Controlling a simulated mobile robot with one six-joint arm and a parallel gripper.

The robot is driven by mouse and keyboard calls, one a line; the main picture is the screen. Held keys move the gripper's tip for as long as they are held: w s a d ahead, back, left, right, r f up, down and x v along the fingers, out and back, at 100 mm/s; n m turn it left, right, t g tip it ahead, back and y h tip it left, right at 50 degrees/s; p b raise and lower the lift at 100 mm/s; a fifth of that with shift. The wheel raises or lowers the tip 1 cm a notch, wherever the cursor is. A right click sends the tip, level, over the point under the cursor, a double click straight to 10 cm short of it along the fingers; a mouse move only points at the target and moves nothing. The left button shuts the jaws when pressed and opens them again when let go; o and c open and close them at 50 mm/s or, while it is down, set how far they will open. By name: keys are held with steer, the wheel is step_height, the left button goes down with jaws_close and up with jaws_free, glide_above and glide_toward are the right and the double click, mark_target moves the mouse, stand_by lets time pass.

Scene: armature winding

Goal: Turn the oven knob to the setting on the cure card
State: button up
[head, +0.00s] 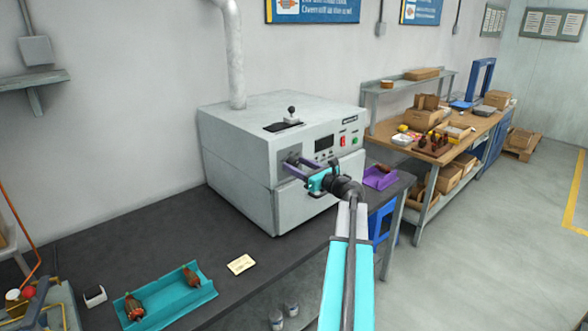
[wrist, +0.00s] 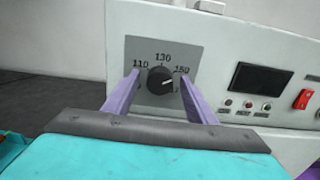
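The oven (head: 240,150) is a light grey box on the dark bench in the head view. Its black round knob (wrist: 160,80) sits on a grey dial plate in the wrist view. The readable marks are 110, 130 and 150; lower marks are partly hidden by my fingers. The knob's white pointer line points right, near or just below 150. My gripper (wrist: 159,76) is open, with one purple finger on each side of the knob and visible gaps between. It also reaches the oven front in the head view (head: 288,163). A small cream card (head: 240,264) lies on the bench; its writing is too small to read.
A dark display (wrist: 262,78) and red switch (wrist: 303,99) are right of the dial. A teal tray (head: 165,298) with two copper-coloured armatures lies at the bench's front left. A purple holder (head: 380,178) stands right of the oven. A wooden workbench (head: 450,150) stands farther right.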

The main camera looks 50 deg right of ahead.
steer(key=shift+s+f, duration=0.1)
steer(key=shift+s+f, duration=0.1)
steer(key=shift+s, duration=0.4)
steer(key=s+a+b, duration=0.1)
steer(key=s+b, duration=0.3)
steer(key=s, duration=0.8)
steer(key=shift+s, duration=0.35)
